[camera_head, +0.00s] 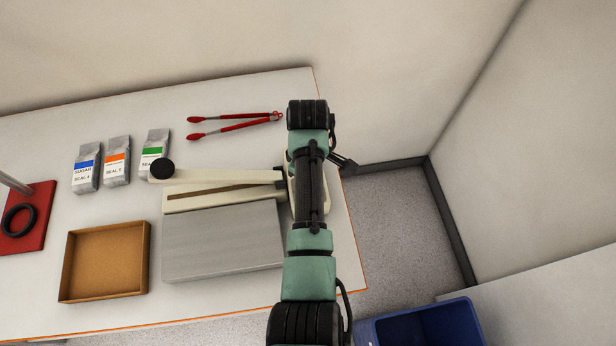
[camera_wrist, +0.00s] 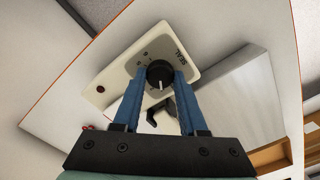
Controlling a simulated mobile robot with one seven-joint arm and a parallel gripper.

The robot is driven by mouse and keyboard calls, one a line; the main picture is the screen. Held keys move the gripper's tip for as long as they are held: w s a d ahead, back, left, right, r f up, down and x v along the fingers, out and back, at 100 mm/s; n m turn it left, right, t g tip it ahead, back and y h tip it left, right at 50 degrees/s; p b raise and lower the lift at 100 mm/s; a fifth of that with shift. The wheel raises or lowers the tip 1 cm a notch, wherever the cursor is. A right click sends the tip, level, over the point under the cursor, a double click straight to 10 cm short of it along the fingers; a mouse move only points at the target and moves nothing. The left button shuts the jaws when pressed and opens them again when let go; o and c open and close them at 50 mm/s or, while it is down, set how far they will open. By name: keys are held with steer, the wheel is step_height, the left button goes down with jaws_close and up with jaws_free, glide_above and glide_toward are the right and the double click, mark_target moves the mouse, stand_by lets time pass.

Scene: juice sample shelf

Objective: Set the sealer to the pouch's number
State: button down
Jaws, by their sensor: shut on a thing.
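The sealer is a long cream machine with a lever arm (camera_head: 215,175) ending in a round black knob. A grey plate (camera_head: 225,245) lies along its front. Its control end (camera_wrist: 110,88), marked SEAL, shows in the wrist view with a black dial (camera_wrist: 160,72). The dial's white line points toward the bottom of that view; the marks around it are too small to read. My gripper (camera_wrist: 160,78) has its blue fingers shut on the dial's sides. Three silver pouches stand left of the sealer: blue-banded (camera_head: 86,170), orange-banded (camera_head: 117,162) and green-banded (camera_head: 154,150). Their numbers are unclear.
Red-tipped tongs (camera_head: 235,124) lie behind the sealer. An open brown tray (camera_head: 103,262) is at the front left. A red stand base (camera_head: 38,215) with a black ring is at the far left. A blue bin (camera_head: 425,325) stands below the table's right edge.

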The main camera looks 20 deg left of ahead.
steer(key=m+p, duration=0.1)
steer(key=m, duration=0.4)
steer(key=shift+r+m+p, duration=0.1)
steer(key=shift+m+p, duration=0.2)
steer(key=m+p, duration=0.1)
steer(key=m, duration=0.5)
steer(key=m+p, duration=0.1)
steer(key=m, duration=0.5)
steer(key=shift+w+m, duration=0.1)
steer(key=shift+m, duration=0.2)
steer(key=m, duration=0.5)
steer(key=shift+p, duration=0.35)
steer(key=shift+m, duration=0.3)
steer(key=shift+c, duration=2.2)
jaws_free()
step_height(320, 180, up, 13)
steer(key=b, duration=0.2)
